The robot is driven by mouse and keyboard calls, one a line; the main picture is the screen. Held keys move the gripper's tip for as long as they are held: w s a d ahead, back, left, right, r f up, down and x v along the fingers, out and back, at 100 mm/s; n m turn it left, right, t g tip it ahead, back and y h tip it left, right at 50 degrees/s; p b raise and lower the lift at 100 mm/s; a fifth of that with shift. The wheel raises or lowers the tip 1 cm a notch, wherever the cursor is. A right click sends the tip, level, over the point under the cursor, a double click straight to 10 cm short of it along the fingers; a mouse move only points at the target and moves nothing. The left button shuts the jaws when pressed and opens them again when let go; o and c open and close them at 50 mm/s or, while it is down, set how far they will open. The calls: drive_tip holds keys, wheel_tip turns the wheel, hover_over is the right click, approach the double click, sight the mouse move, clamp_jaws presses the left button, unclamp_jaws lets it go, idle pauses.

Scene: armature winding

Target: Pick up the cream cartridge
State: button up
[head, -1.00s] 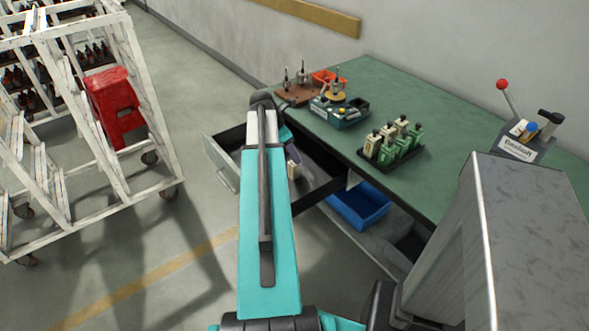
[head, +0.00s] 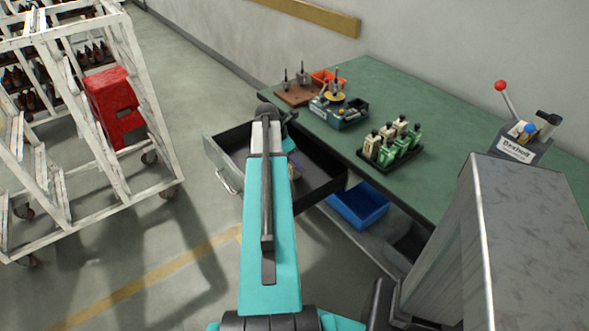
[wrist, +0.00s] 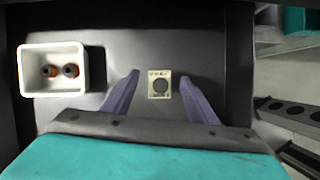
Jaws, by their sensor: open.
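A cream cartridge (wrist: 159,84) with a dark round centre lies in the open drawer (head: 226,176), seen from above in the wrist view. My gripper (wrist: 160,76) is open, with one purple finger on each side of the cartridge and visible gaps between. How far the fingertips are above the drawer floor I cannot tell. In the head view my arm hides most of the gripper and the cartridge.
A white box (wrist: 53,91) with two dark-and-orange parts sits left in the drawer. On the green table (head: 440,120) stand a black rack (head: 390,160) of cream and green cartridges and a blue-grey fixture (head: 340,115). A blue bin (head: 358,206) is below. Drawer walls surround my gripper.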

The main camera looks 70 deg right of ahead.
drive_tip(key=shift+s+d+f, duration=0.1)
drive_tip(key=shift+f, duration=0.35)
drive_tip(key=c, duration=1.3)
